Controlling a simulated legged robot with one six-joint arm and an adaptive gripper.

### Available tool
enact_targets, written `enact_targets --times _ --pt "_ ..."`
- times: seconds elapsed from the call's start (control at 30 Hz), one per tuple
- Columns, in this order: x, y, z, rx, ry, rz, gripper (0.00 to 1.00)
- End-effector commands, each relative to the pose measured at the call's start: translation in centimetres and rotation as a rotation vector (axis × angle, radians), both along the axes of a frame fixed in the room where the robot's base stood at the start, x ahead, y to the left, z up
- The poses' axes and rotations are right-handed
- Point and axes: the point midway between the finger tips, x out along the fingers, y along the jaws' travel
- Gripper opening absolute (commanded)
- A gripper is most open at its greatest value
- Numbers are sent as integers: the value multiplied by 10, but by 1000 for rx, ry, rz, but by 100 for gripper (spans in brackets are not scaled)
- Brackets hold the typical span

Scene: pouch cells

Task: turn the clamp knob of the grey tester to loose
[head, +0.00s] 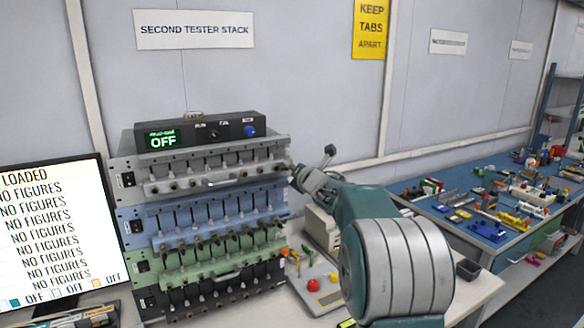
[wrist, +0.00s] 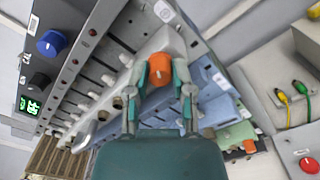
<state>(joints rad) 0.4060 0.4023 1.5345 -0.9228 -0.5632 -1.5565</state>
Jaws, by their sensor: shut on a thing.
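The grey tester (head: 215,182) is the top unit of a stack, above a blue, a green and a black one. Its orange clamp knob (wrist: 159,66) shows at the end of the grey unit in the wrist view. My gripper (wrist: 160,78) has one finger on each side of this knob and is shut on it. In the head view my gripper (head: 297,177) reaches the right end of the grey tester, and the knob is hidden there. I cannot tell from the knob which setting it is at.
A black control box (head: 200,132) reading OFF stands on the stack; its blue knob (wrist: 52,43) is near my gripper. Another orange knob (wrist: 249,146) sits on the green unit. Green and yellow leads (wrist: 281,97) and a red button (wrist: 308,165) are to the right.

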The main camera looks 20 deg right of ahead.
Motion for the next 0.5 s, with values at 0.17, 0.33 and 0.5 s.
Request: enact_targets --times 0.17,0.33,0.5 --pt "1 2 -2 -129 -3 4 0" --pt "1 1 -1 -219 -7 4 0" --pt "1 1 -1 -272 -8 4 0"
